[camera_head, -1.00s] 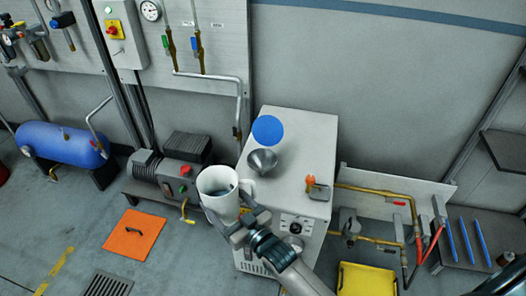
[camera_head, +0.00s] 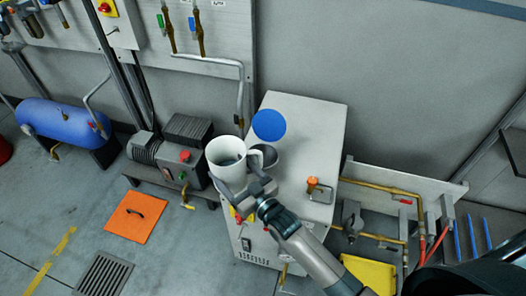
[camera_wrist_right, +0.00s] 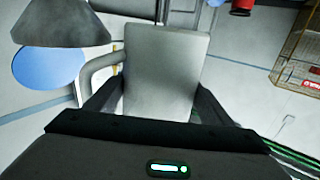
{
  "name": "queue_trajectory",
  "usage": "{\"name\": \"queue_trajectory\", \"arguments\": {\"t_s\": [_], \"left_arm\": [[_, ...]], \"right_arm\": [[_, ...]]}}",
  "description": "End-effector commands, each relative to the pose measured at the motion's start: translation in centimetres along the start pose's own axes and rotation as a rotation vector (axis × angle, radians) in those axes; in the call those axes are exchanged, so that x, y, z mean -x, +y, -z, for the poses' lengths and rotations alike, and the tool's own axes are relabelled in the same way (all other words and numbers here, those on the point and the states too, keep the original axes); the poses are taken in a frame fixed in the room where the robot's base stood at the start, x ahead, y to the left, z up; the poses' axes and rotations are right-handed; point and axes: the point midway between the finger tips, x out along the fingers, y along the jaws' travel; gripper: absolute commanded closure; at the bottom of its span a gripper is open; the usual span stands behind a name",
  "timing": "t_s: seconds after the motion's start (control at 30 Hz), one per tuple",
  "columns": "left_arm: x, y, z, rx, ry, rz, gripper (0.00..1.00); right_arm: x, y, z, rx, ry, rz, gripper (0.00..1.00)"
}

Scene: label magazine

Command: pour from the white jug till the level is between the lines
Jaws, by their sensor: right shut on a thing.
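The white jug (camera_head: 226,172) is close to upright, with dark liquid (camera_head: 228,161) visible inside. My right gripper (camera_head: 243,191) is shut on it, and the fingers also show on either side of the jug (camera_wrist_right: 166,70) in the right wrist view. The grey funnel (camera_head: 268,160) is just right of the jug on the cabinet top, partly hidden by the jug and its handle. The funnel's cone (camera_wrist_right: 62,24) shows at upper left in the wrist view. No level lines can be made out. My left gripper is not in view.
The light cabinet (camera_head: 305,130) carries a blue disc (camera_head: 269,125) and an orange-topped valve (camera_head: 313,183). A pump (camera_head: 170,150) stands to the left. An orange mat (camera_head: 135,222) lies on the floor, and a yellow container (camera_head: 368,275) is at lower right.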

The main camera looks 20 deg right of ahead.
Motion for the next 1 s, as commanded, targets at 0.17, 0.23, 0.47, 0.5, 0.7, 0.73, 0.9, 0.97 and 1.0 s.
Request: {"name": "queue_trajectory", "arguments": {"t_s": [0.17, 0.23, 0.47, 0.5, 0.7, 0.73, 0.9, 0.97, 1.0], "left_arm": [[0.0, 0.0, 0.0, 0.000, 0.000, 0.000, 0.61], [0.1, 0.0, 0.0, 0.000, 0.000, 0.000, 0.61], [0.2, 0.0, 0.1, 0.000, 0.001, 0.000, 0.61], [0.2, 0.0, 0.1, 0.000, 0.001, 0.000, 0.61], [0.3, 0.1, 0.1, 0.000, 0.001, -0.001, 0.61], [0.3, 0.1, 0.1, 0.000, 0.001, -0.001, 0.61], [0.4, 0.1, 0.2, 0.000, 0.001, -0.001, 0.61], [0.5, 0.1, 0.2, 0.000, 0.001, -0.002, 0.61], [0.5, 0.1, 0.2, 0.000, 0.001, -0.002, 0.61]], "right_arm": [[-0.1, 0.0, 0.2, -0.002, 0.004, 0.000, 0.70], [-0.1, 0.1, 0.3, -0.011, 0.005, 0.000, 0.70], [-0.1, 0.2, 0.9, -0.080, 0.006, 0.000, 0.70], [-0.1, 0.3, 1.0, -0.098, 0.005, 0.000, 0.70], [-0.1, 0.6, 1.7, -0.201, 0.006, 0.000, 0.70], [-0.1, 0.7, 1.8, -0.215, 0.006, 0.000, 0.70], [-0.1, 1.0, 2.5, -0.299, 0.006, 0.000, 0.70], [-0.1, 1.1, 2.7, -0.330, 0.006, 0.000, 0.70], [-0.1, 1.2, 2.9, -0.349, 0.006, 0.001, 0.70]]}}
